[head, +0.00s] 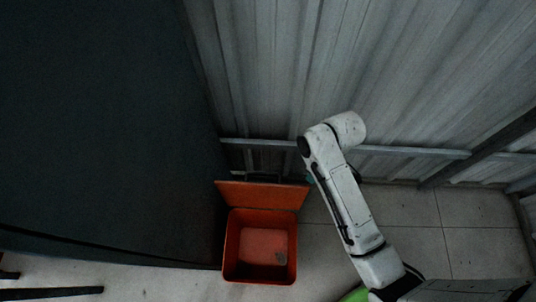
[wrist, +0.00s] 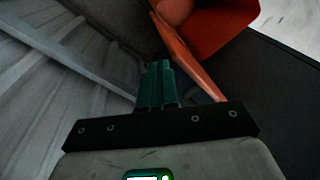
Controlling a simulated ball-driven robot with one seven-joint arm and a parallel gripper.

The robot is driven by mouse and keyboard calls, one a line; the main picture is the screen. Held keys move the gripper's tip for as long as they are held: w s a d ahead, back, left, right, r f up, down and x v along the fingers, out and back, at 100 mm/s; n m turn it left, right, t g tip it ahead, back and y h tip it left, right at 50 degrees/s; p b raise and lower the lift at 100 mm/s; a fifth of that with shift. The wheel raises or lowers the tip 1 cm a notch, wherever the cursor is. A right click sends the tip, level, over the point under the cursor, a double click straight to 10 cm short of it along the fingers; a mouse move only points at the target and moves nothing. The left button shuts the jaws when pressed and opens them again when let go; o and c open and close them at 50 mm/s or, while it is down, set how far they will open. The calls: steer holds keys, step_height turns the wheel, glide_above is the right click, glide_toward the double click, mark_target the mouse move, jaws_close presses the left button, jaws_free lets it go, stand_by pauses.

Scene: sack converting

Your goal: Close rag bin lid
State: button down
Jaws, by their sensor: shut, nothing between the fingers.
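The orange rag bin (head: 232,262) stands on the floor with its lid (head: 262,194) open, raised at the back edge toward the metal wall. The bin's inside looks mostly empty, with a small dark patch on its bottom. In the wrist view the lid (wrist: 186,58) runs slantwise just right of my gripper (wrist: 155,66), and part of the bin (wrist: 222,30) shows beyond it. My gripper's green fingers are together with nothing between them. They are on the wall side of the lid; I cannot tell whether they touch it. In the head view my arm hides most of the gripper.
A corrugated metal wall (head: 300,70) with a horizontal rail (head: 415,152) stands behind the bin. A large dark panel (head: 100,120) rises close to the bin's left. Tiled floor (head: 470,240) is clear to the right, beyond my arm.

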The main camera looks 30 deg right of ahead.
steer(key=w+a+r+n+g+y+p, duration=0.1)
steer(key=w+r+n+y, duration=0.2)
steer(key=w, duration=0.4)
steer(key=w+a+r+n+g+y+p, duration=0.1)
steer(key=w+n+y+p, duration=0.1)
steer(key=w+n, duration=0.4)
steer(key=s+a+f+m+b, duration=0.1)
steer(key=a+f+b, duration=0.1)
steer(key=a+f, duration=0.3)
step_height(320, 180, down, 3)
steer(key=shift+a+r+b, duration=0.2)
steer(key=shift+a+b, duration=0.1)
